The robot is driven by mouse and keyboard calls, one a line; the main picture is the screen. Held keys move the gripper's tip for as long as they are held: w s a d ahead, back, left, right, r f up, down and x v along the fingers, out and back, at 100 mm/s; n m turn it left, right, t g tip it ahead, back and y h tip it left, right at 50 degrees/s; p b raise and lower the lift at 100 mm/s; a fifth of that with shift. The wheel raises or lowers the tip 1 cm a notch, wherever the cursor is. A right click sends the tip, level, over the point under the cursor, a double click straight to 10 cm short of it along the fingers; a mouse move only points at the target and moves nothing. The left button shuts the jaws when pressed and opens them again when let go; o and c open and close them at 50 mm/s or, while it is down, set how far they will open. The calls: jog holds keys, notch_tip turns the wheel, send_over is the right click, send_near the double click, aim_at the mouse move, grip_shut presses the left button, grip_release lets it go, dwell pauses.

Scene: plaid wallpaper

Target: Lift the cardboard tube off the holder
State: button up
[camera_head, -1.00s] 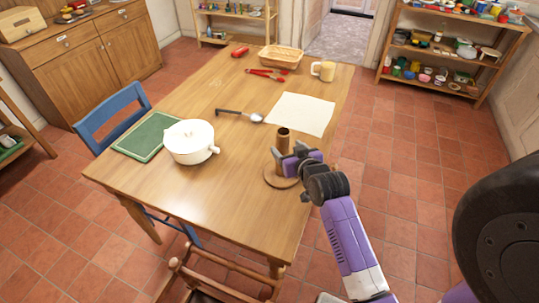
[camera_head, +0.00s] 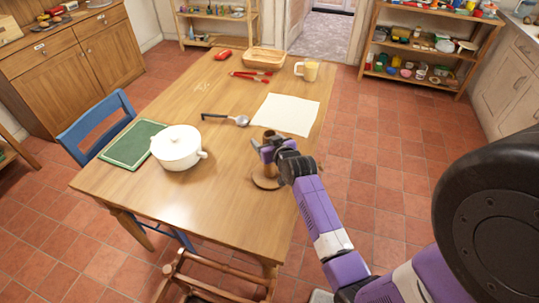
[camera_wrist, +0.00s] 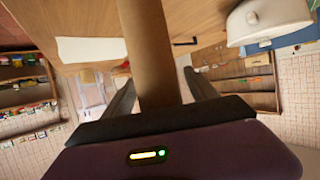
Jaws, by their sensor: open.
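The brown cardboard tube (camera_head: 269,134) stands upright on its holder, near the right edge of the wooden table. The holder shows as a round wooden base (camera_head: 260,185), partly hidden by my gripper and arm. My purple and grey gripper (camera_head: 267,151) reaches in from the right at the tube, below its top end. In the wrist view the tube (camera_wrist: 146,45) runs between the two grey fingers of my gripper (camera_wrist: 157,88). The fingers are open, one on each side of the tube. Whether either finger touches it cannot be told.
A blue chair (camera_head: 95,122) stands at the left.

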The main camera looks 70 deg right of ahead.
jog(key=c, duration=1.4)
